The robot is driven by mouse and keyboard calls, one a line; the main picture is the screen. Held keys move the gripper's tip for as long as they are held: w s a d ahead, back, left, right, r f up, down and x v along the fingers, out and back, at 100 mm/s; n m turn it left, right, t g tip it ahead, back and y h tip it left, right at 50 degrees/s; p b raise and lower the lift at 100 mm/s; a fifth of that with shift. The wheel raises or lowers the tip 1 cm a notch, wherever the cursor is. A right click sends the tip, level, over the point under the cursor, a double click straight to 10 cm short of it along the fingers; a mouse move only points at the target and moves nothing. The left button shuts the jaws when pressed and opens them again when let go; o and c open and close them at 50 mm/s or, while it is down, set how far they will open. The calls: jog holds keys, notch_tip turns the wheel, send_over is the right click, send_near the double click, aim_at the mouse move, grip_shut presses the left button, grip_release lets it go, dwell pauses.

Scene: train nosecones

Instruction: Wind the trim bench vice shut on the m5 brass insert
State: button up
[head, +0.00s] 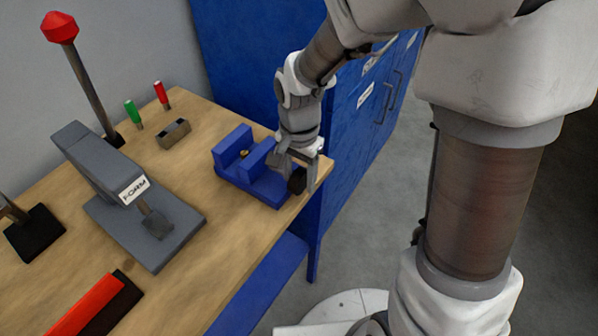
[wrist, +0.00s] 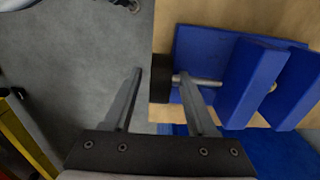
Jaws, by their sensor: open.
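The trim bench vice (head: 232,172) is blue and stands at the bench's right edge in the head view. Its two upright jaws have a gap between them. The small m5 brass insert (head: 243,154) shows in that gap, and partly in the wrist view (wrist: 272,87). The vice's black handle knob (wrist: 161,78) sits on a silver screw (wrist: 207,82) on the side facing my gripper. My gripper (wrist: 160,74) is open, with its fingertips on either side of the knob in the wrist view. Contact with the knob cannot be told.
A grey press marked "FORM" (head: 85,160), a small grey block (head: 174,133), and green (head: 133,113) and red (head: 161,95) handled tools stand on the wooden bench (head: 215,250). A red-topped lever (head: 60,28) rises behind. Blue cabinets (head: 250,50) stand behind the bench.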

grip_shut()
jog(key=shift+d+r+p, duration=0.1)
jog(key=shift+p, duration=0.35)
